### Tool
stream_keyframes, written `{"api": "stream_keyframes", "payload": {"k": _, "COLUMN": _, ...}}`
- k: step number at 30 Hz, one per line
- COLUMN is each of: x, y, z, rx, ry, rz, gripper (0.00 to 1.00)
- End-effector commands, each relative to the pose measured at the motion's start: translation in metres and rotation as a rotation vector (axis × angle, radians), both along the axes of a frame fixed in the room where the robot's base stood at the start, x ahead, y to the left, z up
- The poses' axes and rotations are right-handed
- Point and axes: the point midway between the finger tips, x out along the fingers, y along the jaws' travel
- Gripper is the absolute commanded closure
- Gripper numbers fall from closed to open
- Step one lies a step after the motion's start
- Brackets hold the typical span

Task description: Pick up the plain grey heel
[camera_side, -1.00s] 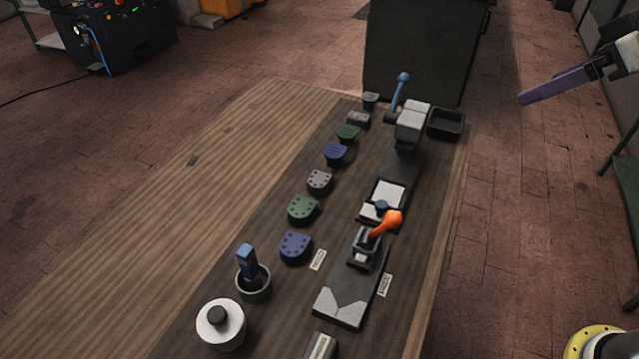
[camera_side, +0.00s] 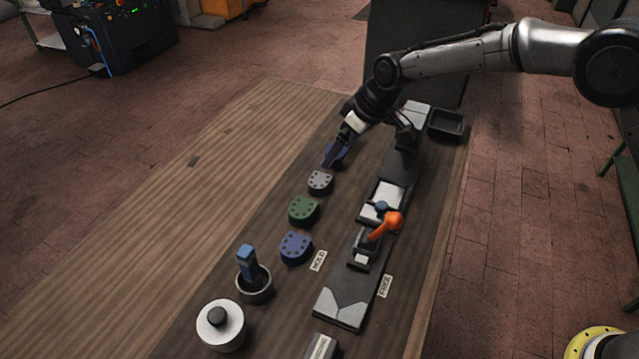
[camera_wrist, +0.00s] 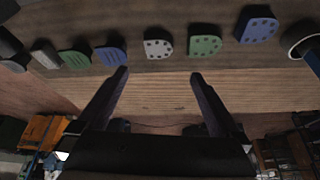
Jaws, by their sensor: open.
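The plain grey heel (camera_wrist: 45,54) is at the left of the row in the wrist view, with no holes that I can make out. In the side view my arm hides it. My gripper (camera_wrist: 160,76) is open and empty, its fingertips either side of the grey heel with holes (camera_wrist: 158,43) in the picture but apart from it. In the side view my gripper (camera_side: 336,151) is over the row near the grooved blue heel, which it largely covers. The plain grey heel lies to the left of both fingers in the wrist view.
A grooved green heel (camera_wrist: 75,58) and grooved blue heel (camera_wrist: 111,56) lie between. Green (camera_side: 303,210) and blue (camera_side: 295,247) heels with holes continue the row. The press with an orange lever (camera_side: 386,224) stands right of it. The wooden table's left side (camera_side: 190,210) is clear.

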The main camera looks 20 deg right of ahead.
Motion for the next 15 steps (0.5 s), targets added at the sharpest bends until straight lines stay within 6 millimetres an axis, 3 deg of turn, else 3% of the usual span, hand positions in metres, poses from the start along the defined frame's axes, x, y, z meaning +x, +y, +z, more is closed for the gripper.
{"api": "stream_keyframes", "payload": {"k": 10, "x": 0.017, "y": 0.015, "z": -0.054, "rx": -0.002, "ry": 0.004, "rz": 0.006, "gripper": 0.00}}
{"api": "stream_keyframes", "payload": {"k": 15, "x": 0.025, "y": 0.020, "z": -0.072, "rx": 0.000, "ry": 0.001, "rz": 0.004, "gripper": 0.00}}
